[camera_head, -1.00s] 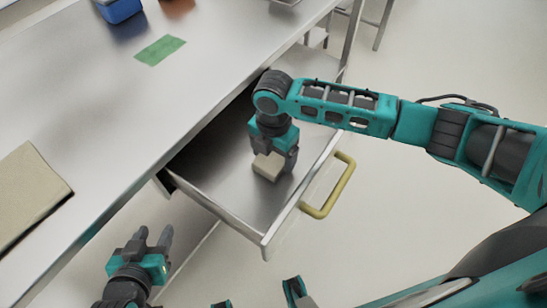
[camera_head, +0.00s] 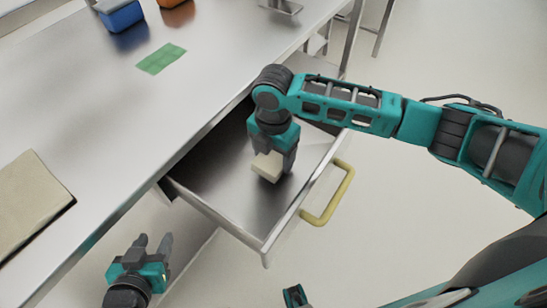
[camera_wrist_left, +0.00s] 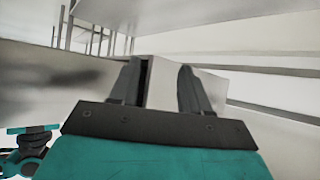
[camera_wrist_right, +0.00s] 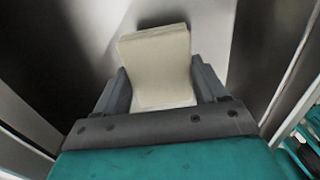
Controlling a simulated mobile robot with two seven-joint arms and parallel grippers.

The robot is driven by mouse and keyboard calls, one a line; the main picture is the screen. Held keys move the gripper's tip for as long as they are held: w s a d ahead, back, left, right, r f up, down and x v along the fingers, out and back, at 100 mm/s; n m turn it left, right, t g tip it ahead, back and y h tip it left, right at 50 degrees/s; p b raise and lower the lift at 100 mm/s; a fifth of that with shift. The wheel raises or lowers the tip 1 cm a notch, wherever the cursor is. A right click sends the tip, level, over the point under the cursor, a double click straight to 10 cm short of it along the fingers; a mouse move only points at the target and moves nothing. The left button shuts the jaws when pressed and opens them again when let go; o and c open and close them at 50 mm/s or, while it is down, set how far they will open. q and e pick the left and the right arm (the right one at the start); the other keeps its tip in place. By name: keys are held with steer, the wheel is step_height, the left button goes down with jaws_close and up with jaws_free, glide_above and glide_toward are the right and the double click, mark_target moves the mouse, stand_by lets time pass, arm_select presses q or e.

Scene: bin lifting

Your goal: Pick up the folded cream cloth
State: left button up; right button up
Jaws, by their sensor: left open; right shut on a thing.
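The folded cream cloth (camera_head: 267,166) is a small pale block shape inside the open metal drawer (camera_head: 213,190). My right gripper (camera_head: 272,160) reaches down into the drawer and is shut on the cloth. In the right wrist view the cloth (camera_wrist_right: 156,62) stands between the two fingers (camera_wrist_right: 163,88) and sticks out past their tips. Whether it still touches the drawer floor I cannot tell. My left gripper (camera_head: 153,243) is open and empty, left of the drawer and beside the table's front edge. Its spread fingers also show in the left wrist view (camera_wrist_left: 163,85).
The drawer's yellow handle (camera_head: 329,196) faces the open floor. On the metal table (camera_head: 110,130) lie a green patch (camera_head: 161,58) and a beige board (camera_head: 28,200). A blue bin (camera_head: 120,16) and an orange bin (camera_head: 177,12) stand at the back.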

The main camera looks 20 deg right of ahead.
mark_target(273, 157)
step_height(273, 157, up, 17)
steer(key=p, duration=0.3)
steer(key=shift+f, duration=0.1)
